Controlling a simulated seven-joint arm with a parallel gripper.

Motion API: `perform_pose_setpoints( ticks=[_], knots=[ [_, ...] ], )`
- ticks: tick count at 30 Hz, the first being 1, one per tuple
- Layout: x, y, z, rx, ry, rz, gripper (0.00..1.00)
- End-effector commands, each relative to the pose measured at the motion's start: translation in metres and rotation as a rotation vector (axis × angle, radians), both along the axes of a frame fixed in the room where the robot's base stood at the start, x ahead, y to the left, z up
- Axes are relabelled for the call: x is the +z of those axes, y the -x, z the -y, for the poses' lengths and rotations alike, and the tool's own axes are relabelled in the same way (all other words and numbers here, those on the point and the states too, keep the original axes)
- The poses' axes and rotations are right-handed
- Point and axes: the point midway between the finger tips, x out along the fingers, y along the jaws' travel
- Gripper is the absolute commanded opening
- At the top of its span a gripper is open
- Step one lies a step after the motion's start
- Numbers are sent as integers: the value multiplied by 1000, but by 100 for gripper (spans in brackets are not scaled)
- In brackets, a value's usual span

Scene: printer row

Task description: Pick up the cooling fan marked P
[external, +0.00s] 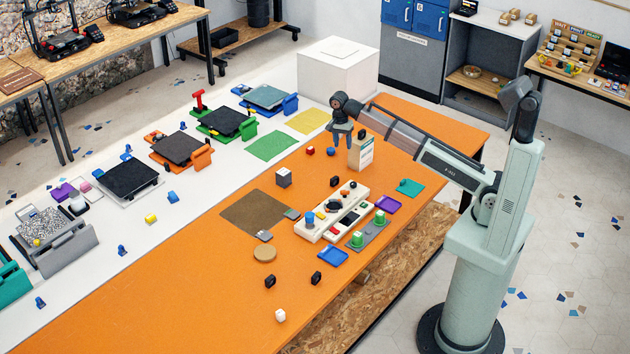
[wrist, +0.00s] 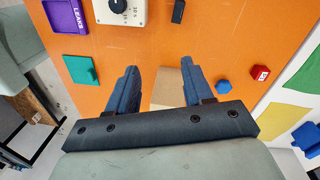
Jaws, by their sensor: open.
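Several small black blocks that look like cooling fans are on the orange table. Two lie near the front, a left one (external: 270,281) and a right one (external: 316,278). Another stands behind the white panel (external: 334,182), and a dark piece (external: 362,134) shows at the top of the cream box. I cannot read a P on any of them. The wrist view shows one black piece (wrist: 178,11) at its top edge.
The cream box (external: 361,153) stands close to my gripper. A red block (wrist: 260,72) and a blue block (wrist: 224,87) lie nearby. The white control panel (external: 318,222), purple tray (external: 388,204) and teal tray (external: 410,187) occupy the middle. The table's front left is mostly clear.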

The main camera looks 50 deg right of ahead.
Motion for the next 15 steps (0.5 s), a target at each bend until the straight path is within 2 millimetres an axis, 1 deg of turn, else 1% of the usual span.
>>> perform_pose_setpoints(
  ticks=[1,4,11,15],
  knots=[
    [-9,3,-10,33,0,-7,51],
    [-20,5,-23,134,-10,-11,51],
    [-34,6,-37,372,-34,-15,51],
    [-41,5,-40,557,-54,-14,51]
  ],
)
